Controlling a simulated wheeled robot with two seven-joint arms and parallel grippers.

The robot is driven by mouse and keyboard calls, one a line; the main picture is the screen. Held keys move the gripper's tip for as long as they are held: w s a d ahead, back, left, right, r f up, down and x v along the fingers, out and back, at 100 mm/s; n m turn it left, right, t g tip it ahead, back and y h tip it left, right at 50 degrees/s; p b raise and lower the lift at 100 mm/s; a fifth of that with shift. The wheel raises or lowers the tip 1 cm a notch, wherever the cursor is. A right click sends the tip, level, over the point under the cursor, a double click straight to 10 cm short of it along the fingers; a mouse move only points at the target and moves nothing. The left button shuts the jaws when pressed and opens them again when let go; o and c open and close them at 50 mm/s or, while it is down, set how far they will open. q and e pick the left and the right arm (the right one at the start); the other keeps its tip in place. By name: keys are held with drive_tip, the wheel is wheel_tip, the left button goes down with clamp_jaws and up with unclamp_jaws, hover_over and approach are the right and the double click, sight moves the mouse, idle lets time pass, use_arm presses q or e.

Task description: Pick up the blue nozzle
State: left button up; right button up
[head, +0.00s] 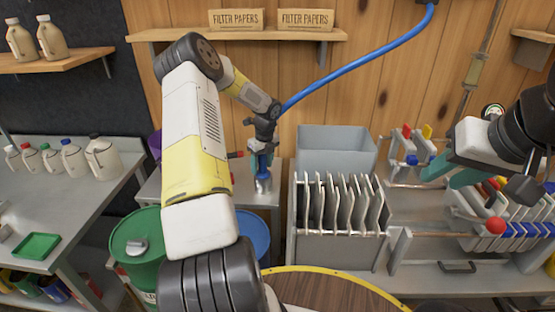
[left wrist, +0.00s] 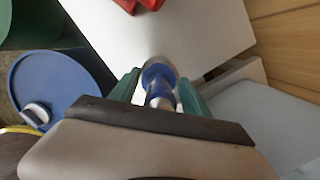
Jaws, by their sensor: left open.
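In the left wrist view the nozzle (left wrist: 157,74) lies between the two green fingers of my left gripper (left wrist: 158,92). The fingers are open, one on each side; whether either touches it I cannot tell. My right gripper (head: 450,174) is at the far right, its teal fingers apart, above the plate rack and away from the nozzle.
A grey side table (head: 265,195) stands below the nozzle. A blue drum (head: 253,235) and a green drum (head: 137,248) stand in front of it. A grey bin (head: 335,145) and a filter press (head: 338,215) are to the right. A shelf (head: 240,34) with filter paper boxes hangs above.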

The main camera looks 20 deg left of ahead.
use_arm(q)
drive_tip(key=shift+c, duration=0.4)
clamp_jaws()
wheel_tip(320, 180, up, 10)
drive_tip(key=shift+r, duration=0.1)
idle(0.3)
